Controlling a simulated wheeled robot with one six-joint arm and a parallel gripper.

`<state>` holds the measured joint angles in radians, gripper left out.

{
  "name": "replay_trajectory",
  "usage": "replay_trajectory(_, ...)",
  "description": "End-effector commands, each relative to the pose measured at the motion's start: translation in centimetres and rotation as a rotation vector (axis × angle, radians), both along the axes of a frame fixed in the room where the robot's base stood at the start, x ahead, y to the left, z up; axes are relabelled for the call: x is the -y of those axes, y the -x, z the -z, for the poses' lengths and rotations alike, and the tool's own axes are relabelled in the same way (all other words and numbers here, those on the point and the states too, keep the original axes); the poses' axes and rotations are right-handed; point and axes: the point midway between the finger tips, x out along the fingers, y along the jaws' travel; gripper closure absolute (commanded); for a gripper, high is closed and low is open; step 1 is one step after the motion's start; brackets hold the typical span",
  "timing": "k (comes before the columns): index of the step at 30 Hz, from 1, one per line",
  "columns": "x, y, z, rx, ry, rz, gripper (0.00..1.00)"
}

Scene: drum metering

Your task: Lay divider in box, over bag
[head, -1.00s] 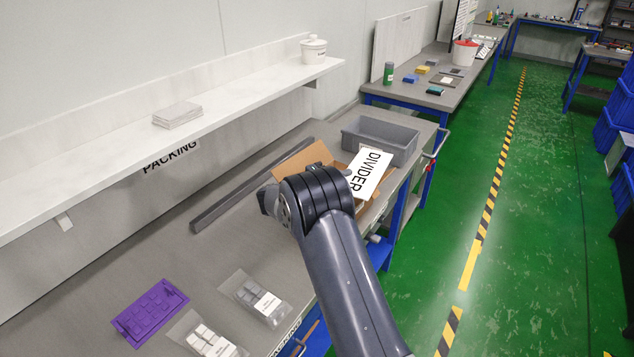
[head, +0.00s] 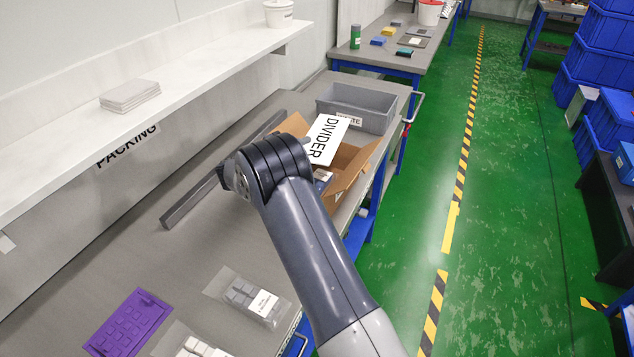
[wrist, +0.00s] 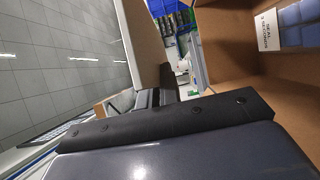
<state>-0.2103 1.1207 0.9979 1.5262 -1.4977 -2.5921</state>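The white divider (head: 328,138), lettered DIVIDER, is tilted above the far left part of the open cardboard box (head: 352,180). My gripper is mostly hidden behind my arm in the head view; its dark fingers (wrist: 157,98) show small in the wrist view. The divider stays at the arm's end, off the box floor, so the gripper appears shut on it; the grip itself is hidden. The bag (head: 322,177) lies inside the box, partly covered by my arm. In the wrist view the bag (wrist: 292,24) shows blue contents and a white label, beside the brown box wall (wrist: 240,75).
A grey waste bin (head: 356,112) stands just behind the box. A dark bar (head: 195,202) lies left on the bench. A purple tray (head: 130,322) and labelled bags (head: 247,298) lie at the near end. A white shelf (head: 190,75) overhangs the bench.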

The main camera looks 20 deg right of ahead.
Motion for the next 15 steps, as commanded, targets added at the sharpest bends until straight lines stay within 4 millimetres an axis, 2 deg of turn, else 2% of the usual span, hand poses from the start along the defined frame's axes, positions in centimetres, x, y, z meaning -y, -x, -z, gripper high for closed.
replay_trajectory(1, 0.0, 0.0, 1.1, 0.001, 0.000, 0.000, 1.00)
replay_trajectory(6, 0.0, 0.0, 2.1, 0.001, 0.001, 0.000, 1.00)
replay_trajectory(15, 0.0, 0.0, 2.1, 0.001, 0.001, 0.000, 1.00)
